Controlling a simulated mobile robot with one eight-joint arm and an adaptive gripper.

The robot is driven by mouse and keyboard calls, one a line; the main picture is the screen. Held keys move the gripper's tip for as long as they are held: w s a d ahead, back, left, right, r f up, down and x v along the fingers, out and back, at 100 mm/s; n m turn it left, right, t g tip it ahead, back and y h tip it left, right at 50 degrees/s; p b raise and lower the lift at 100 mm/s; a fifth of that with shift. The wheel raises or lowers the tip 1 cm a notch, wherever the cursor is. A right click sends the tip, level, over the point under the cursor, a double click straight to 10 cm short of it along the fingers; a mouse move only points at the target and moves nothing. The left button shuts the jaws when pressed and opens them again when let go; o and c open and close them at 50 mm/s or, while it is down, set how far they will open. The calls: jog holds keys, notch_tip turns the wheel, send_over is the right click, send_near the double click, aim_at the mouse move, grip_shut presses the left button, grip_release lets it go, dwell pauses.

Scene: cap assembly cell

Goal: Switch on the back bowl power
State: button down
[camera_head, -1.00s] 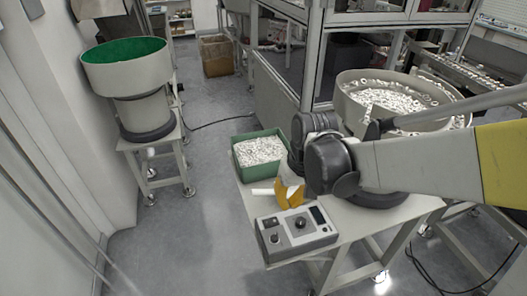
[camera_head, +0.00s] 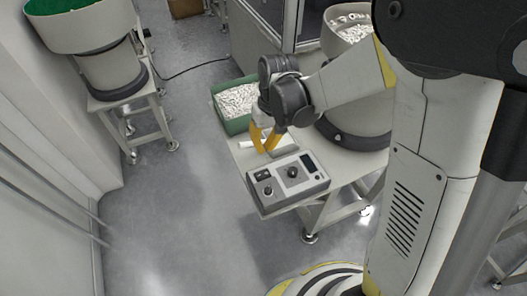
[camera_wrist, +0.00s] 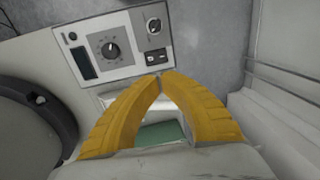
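A grey control box (camera_head: 284,190) sits on the front corner of a light table. It has a large dial, a dark display, a small knob and a rocker switch (camera_head: 263,175). In the wrist view, the box's panel (camera_wrist: 130,70) shows the large dial (camera_wrist: 112,49), the small knob (camera_wrist: 154,25) and the rocker switch (camera_wrist: 157,57). My gripper (camera_head: 264,149) is just behind the box, its yellow fingers pointing down. In the wrist view, the fingertips (camera_wrist: 160,78) meet close to the rocker switch, with nothing seen between them. Whether they touch the panel is unclear.
A green bin (camera_head: 238,123) of white parts stands on the table behind my gripper. A bowl feeder with white parts (camera_head: 350,30) is at the right, partly hidden by my arm. A green-lined bowl feeder (camera_head: 80,32) stands at the left. The floor between is clear.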

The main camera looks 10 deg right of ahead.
aim_at(260, 173)
jog(key=f+b, duration=0.1)
jog(key=f, duration=0.3)
jog(key=a+f+b, duration=0.1)
jog(key=f+b, duration=0.1)
jog(key=f, duration=0.1)
jog(key=f+b, duration=0.2)
jog(key=f, duration=0.2)
jog(key=shift+s+a+f, duration=0.15)
jog(key=shift+a+f, duration=0.05)
jog(key=shift+f, duration=0.1)
